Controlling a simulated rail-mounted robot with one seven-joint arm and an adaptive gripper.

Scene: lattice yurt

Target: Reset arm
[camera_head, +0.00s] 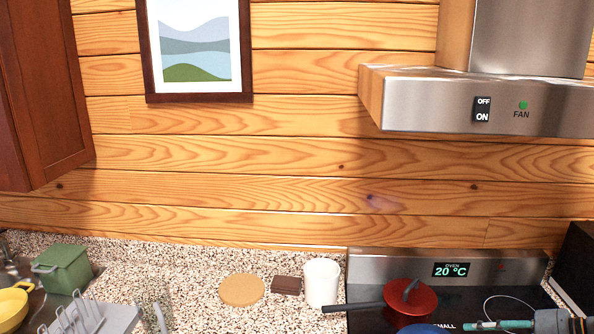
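A slim teal and grey jointed part, which looks like the end of my arm with my gripper (500,325), shows at the bottom right edge, in front of the black cooktop. It is cut off by the frame's lower edge. I cannot make out its fingertips, or whether it is open, shut or holding anything.
On the cooktop stands a red lidded pan (412,298) with a dark handle; a blue round thing (422,329) is partly cut off below it. A white cup (321,283), brown block (287,285), round tan board (242,290) and green box (64,268) stand left. The range hood (440,105) overhangs.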

